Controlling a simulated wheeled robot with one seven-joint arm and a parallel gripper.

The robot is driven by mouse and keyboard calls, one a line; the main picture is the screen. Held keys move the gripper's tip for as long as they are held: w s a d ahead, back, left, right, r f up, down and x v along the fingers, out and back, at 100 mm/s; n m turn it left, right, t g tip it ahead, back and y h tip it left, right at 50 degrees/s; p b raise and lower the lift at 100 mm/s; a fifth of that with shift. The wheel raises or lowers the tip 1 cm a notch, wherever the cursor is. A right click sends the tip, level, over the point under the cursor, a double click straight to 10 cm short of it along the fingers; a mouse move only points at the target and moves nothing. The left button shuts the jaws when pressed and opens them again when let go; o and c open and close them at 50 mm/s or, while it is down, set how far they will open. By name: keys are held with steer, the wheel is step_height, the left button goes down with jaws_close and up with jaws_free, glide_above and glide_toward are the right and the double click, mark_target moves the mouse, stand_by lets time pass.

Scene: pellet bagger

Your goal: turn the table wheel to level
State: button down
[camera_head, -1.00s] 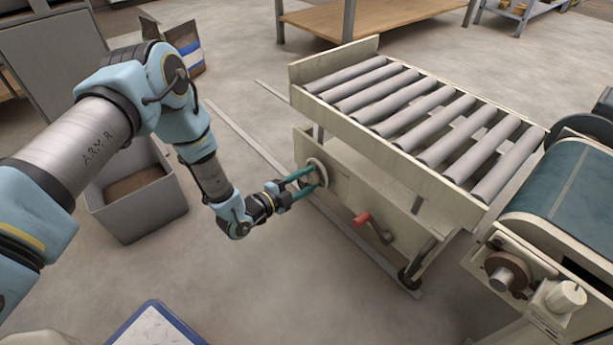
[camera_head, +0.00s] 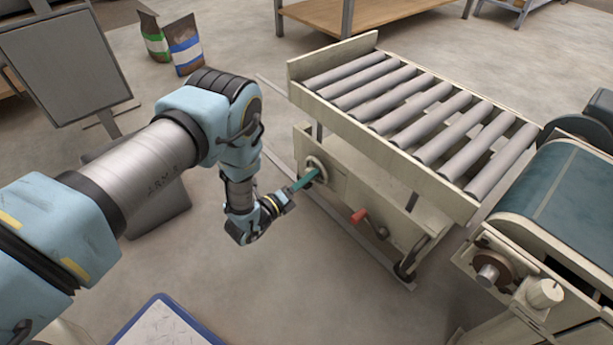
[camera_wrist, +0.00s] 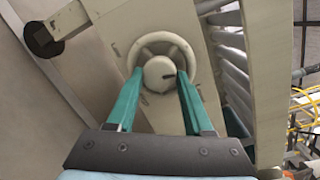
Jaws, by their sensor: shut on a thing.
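The table wheel (camera_head: 314,167) is a small pale handwheel on the left end of the roller table's frame. In the wrist view the wheel (camera_wrist: 161,42) shows a rim, spokes and a round hub with a dark mark. My gripper (camera_head: 308,178) has green fingers that reach the wheel from the front left. In the wrist view my gripper (camera_wrist: 158,78) has one finger on each side of the hub, shut on the wheel. The roller table (camera_head: 455,196) has several grey rollers; its bed slopes down toward the right in the picture.
A green belt conveyor (camera_head: 560,195) stands at the right. A grey bin (camera_head: 150,210) is behind my arm. A blue-edged board (camera_head: 160,325) is at the bottom. Floor between is clear.

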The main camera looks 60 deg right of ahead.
steer(key=shift+f+m+h+p, duration=0.1)
steer(key=shift+m+h+p, duration=0.15)
steer(key=shift+m, duration=1.55)
steer(key=shift+f+m+h+p, duration=0.15)
steer(key=shift+m+p, duration=0.15)
steer(key=shift+m, duration=1.5)
steer(key=shift+w, duration=0.1)
steer(key=c, duration=0.6)
jaws_free()
steer(key=shift+w+a+f+p, duration=0.1)
steer(key=shift+w+a+p, duration=0.25)
steer(key=shift+a+p, duration=1.05)
steer(key=shift+w+a+p, duration=0.35)
steer(key=shift+a+p, duration=0.25)
steer(key=shift+a, duration=1.55)
steer(key=shift+w+a+f+p, duration=0.1)
steer(key=shift+w+a+p, duration=0.25)
steer(key=shift+a+p, duration=1.05)
